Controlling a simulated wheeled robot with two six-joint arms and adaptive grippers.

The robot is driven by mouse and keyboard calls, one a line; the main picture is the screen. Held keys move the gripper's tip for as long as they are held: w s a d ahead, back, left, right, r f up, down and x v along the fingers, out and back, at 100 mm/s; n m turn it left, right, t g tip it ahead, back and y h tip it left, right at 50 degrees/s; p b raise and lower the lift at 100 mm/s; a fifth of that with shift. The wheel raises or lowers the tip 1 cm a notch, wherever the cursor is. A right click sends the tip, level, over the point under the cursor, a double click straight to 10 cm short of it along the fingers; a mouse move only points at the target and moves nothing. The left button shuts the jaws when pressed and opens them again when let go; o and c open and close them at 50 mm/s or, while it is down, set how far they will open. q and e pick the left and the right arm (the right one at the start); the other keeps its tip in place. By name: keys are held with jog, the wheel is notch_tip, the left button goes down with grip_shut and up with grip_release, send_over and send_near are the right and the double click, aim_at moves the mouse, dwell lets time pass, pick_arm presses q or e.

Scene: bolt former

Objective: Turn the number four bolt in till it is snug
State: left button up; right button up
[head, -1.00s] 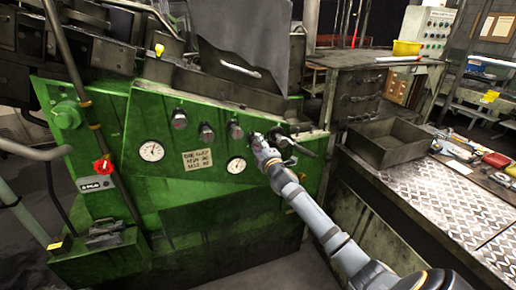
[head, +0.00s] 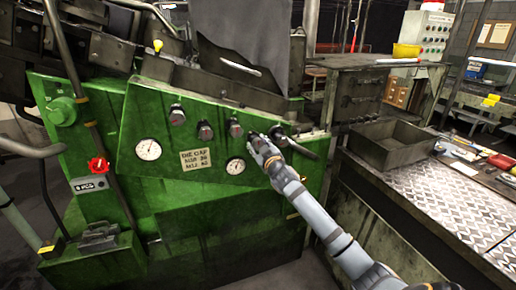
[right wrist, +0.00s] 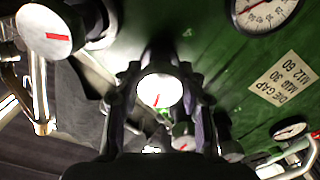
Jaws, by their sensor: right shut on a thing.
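The green machine panel (head: 150,190) carries a row of round-headed grey bolts. Three heads show left of my right gripper (head: 256,140), the closest being the third bolt (head: 235,127). My right gripper is shut on the fourth bolt from the left, whose head is mostly hidden in the head view. In the right wrist view the held bolt's pale round head (right wrist: 160,90) sits between the fingers, with a short, slightly slanted red mark. A neighbouring bolt (right wrist: 50,30) with a red mark is at upper left. My left gripper is not in view.
Two dials, a left one (head: 148,150) and a right one (head: 235,166), flank a die gap label (head: 195,160). A red knob (head: 98,165) is at left. An empty grey tray (head: 395,142) and a tread-plate bench (head: 440,200) stand to the right.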

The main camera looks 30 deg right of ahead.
jog(key=shift+f+m+b, duration=0.25)
jog(key=shift+m+b, duration=0.2)
jog(key=shift+m, duration=0.65)
jog(key=o, duration=0.9)
jog(key=shift+o, duration=1.3)
jog(key=shift+r, duration=0.15)
jog(key=shift+s, duration=0.15)
